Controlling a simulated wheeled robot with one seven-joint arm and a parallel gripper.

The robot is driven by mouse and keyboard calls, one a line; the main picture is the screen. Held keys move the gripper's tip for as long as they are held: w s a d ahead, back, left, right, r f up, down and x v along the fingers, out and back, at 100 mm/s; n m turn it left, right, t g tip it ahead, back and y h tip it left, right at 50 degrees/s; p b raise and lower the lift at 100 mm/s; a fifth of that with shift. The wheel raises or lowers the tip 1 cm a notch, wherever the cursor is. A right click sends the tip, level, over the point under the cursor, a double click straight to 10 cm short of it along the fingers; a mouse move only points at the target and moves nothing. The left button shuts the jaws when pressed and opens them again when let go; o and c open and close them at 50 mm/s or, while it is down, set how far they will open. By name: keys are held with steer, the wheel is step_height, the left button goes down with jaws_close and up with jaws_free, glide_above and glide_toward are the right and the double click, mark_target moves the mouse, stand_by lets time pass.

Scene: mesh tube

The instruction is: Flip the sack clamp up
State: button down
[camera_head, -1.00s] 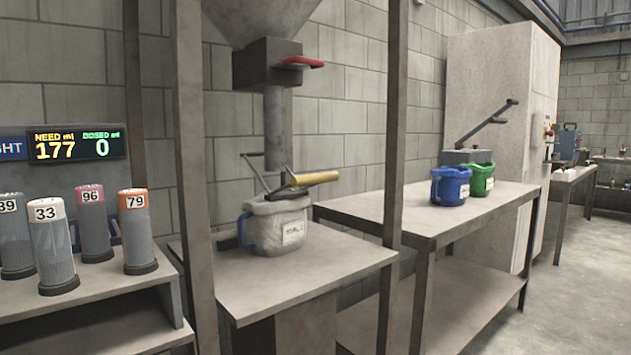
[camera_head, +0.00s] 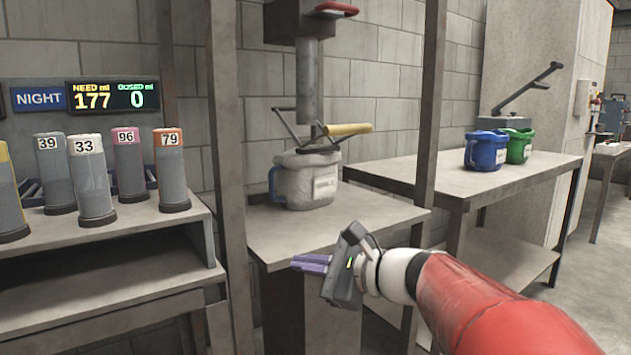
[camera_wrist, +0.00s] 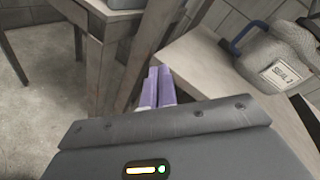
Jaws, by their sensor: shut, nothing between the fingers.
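The sack clamp (camera_head: 346,129) has a yellow handle and grey bars. It sits over the top of a grey-white sack (camera_head: 305,182) with a blue handle and a white label, on the stand table below the hopper spout. The handle lies nearly level, pointing right. The sack also shows at the upper right of the wrist view (camera_wrist: 270,62), its label partly readable. My gripper (camera_head: 296,263) is in front of the table's front edge, below and nearer than the sack. Its purple fingers are together and empty; they also show in the wrist view (camera_wrist: 156,88). It touches neither sack nor clamp.
Steel posts (camera_head: 427,110) frame the stand on both sides. A shelf at left holds several numbered canisters (camera_head: 90,180). A red lever (camera_head: 337,9) sits on the hopper. Blue (camera_head: 486,150) and green (camera_head: 517,146) jugs stand on the right table. The stand table's front is bare.

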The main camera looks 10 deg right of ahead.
steer(key=w+d+r+m+t+h, duration=0.1)
steer(key=w+d+r+m+t, duration=0.2)
steer(key=d, duration=0.6)
steer(key=w+d+r+m+t+h+b, duration=0.1)
steer(key=w+d+r+m+t+h, duration=0.1)
steer(key=w+d+r+m+t, duration=0.2)
steer(key=d+r+m+t, duration=0.1)
steer(key=d+m+t, duration=0.2)
steer(key=d+m, duration=0.2)
steer(key=shift+d+r+m+b, duration=0.2)
steer(key=shift+r+m+b, duration=0.05)
steer(key=shift+m+b, duration=0.05)
steer(key=s+r+p+x, duration=0.1)
steer(key=r+p+x, duration=0.1)
steer(key=x, duration=1.1)
steer(key=shift+d+r, duration=0.3)
steer(key=shift+r, duration=0.05)
steer(key=shift+s+r, duration=0.1)
steer(key=shift+s, duration=0.1)
